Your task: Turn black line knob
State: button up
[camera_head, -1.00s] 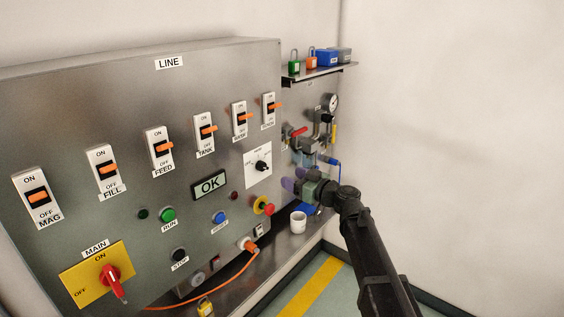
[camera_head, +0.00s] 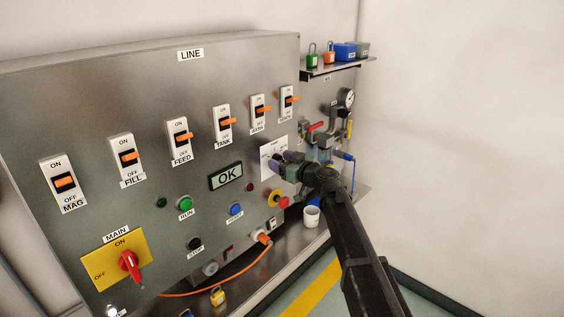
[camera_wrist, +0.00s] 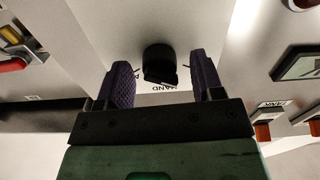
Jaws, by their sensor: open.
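The black knob (camera_wrist: 159,64) sits on a white plate on the steel panel. In the wrist view it lies between the two purple finger pads of my gripper (camera_wrist: 160,82), with a gap on each side. The plate shows the printed letters "HAND" beside the knob. In the head view my gripper (camera_head: 279,160) is at the white plate (camera_head: 268,153), and the knob itself is hidden behind the fingers. My gripper is open around the knob; it is not clear how deep the fingers reach.
Orange-handled switches stand above, the nearest being one (camera_head: 288,99) at the upper right. A red emergency button (camera_head: 282,202) on a yellow base is just below my gripper. A white mug (camera_head: 312,216) stands on the ledge. Pipes and a gauge (camera_head: 347,97) are to the right.

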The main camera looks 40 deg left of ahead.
jog(key=c, duration=0.9)
jog(key=shift+m, duration=0.4)
jog(key=m, duration=0.8)
jog(key=shift+m, duration=0.4)
jog(key=m, duration=0.3)
jog(key=shift+w+m, duration=0.1)
jog(key=shift+m, duration=0.3)
jog(key=m, duration=0.3)
jog(key=shift+m, duration=0.3)
jog(key=m, duration=0.6)
jog(key=shift+f+m, duration=0.1)
jog(key=shift+m, duration=0.3)
